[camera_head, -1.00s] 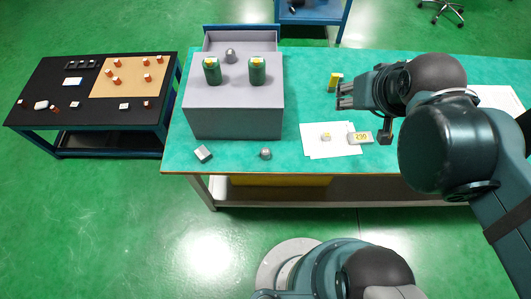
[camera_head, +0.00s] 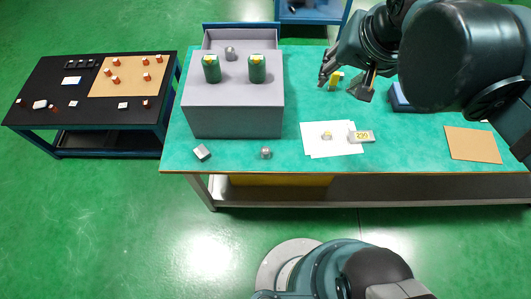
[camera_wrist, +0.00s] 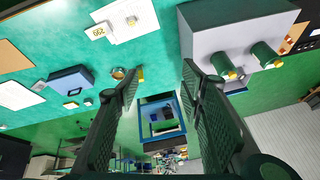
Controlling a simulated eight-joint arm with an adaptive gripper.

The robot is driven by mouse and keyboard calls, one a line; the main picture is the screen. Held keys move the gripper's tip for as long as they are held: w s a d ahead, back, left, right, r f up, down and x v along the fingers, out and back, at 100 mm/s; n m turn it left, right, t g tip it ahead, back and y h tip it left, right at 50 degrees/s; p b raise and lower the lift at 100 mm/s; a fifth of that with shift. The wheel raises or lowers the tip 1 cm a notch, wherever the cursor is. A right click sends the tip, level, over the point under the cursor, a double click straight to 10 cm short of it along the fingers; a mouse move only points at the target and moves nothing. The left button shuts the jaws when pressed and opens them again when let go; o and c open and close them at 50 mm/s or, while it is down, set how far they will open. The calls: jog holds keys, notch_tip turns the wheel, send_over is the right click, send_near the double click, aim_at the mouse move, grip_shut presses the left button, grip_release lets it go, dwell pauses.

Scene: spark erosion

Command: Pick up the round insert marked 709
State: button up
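No number 709 is readable on any part. A small round piece with a yellow mark (camera_head: 327,135) lies on white paper in the head view; it also shows in the wrist view (camera_wrist: 131,20). A plain grey round piece (camera_head: 265,152) stands near the table's front edge. Another grey round piece (camera_head: 231,54) is on the grey box. In the wrist view a small round brownish piece (camera_wrist: 118,73) lies beside a yellow-faced block (camera_wrist: 140,74). My gripper (camera_head: 345,87) is above the table's back part, near that block. Its fingers (camera_wrist: 158,80) are apart and empty.
The grey box (camera_head: 235,112) bears two green cylinders (camera_head: 211,72). A grey square block (camera_head: 201,152), a blue box (camera_head: 400,99) and a brown board (camera_head: 472,145) are on the green table. A side table (camera_head: 60,118) stands left.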

jog(key=w+a+m+g+b, duration=0.2)
jog(key=a+m+g+b, duration=0.45)
jog(key=a, duration=0.95)
jog(key=m+t+p, duration=0.1)
jog(key=m+p, duration=0.1)
jog(key=p, duration=0.1)
send_over(266, 150)
jog(key=shift+h, duration=0.3)
jog(key=f, duration=3.1)
jog(key=shift+w+a+f, duration=0.1)
jog(key=shift+a+f, duration=0.15)
jog(key=shift+f, duration=0.25)
jog(key=shift+f+b, duration=0.6)
jog(key=shift+f, duration=0.7)
jog(key=shift+d+f+b, duration=0.2)
jog(key=shift+f+b, duration=0.7)
jog(key=shift+f, duration=1.7)
